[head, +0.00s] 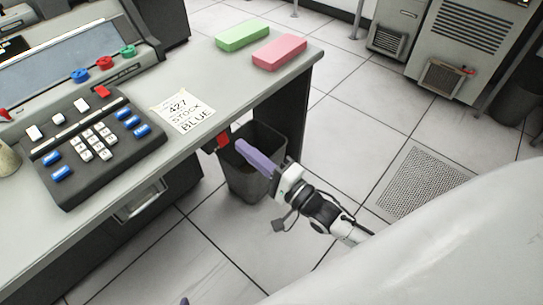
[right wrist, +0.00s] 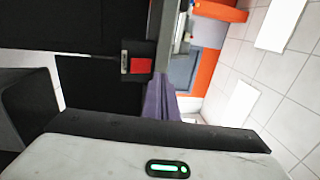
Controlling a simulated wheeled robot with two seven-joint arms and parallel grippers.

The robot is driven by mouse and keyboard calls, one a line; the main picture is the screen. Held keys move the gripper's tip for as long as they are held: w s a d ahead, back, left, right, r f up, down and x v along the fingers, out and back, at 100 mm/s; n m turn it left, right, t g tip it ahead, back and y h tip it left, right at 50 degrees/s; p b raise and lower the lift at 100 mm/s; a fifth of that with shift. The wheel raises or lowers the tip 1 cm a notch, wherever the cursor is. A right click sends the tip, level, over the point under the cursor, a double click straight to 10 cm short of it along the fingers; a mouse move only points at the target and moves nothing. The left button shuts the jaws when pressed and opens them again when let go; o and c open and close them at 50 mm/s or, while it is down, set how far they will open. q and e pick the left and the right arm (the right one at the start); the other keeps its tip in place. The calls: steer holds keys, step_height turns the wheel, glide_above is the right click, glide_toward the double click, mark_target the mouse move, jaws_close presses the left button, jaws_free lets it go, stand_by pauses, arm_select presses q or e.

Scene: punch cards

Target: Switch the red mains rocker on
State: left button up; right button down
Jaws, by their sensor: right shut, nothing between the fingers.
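The red mains rocker (head: 223,140) sits on a dark housing under the desk's front edge. In the right wrist view the red rocker (right wrist: 141,65) shows on its dark plate, left of my fingers. My right gripper (head: 238,145) has purple fingers, shut and empty, with the tips close to the rocker's right side in the head view. I cannot tell whether they touch it. The fingers also show in the right wrist view (right wrist: 158,92). A small purple tip at the bottom edge of the head view seems to be my left gripper (head: 184,300); its jaws are not shown.
The desk (head: 225,85) carries a keypad console (head: 90,145), a paper note (head: 184,112), and green (head: 242,35) and pink (head: 279,52) card stacks. A dark waste bin (head: 250,180) stands below, behind my right gripper. Floor to the right is open.

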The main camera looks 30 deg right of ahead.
steer(key=s+d+r+p, duration=0.1)
steer(key=s+d, duration=0.2)
steer(key=s, duration=0.4)
steer(key=shift+s+r, duration=0.3)
steer(key=shift+s, duration=0.05)
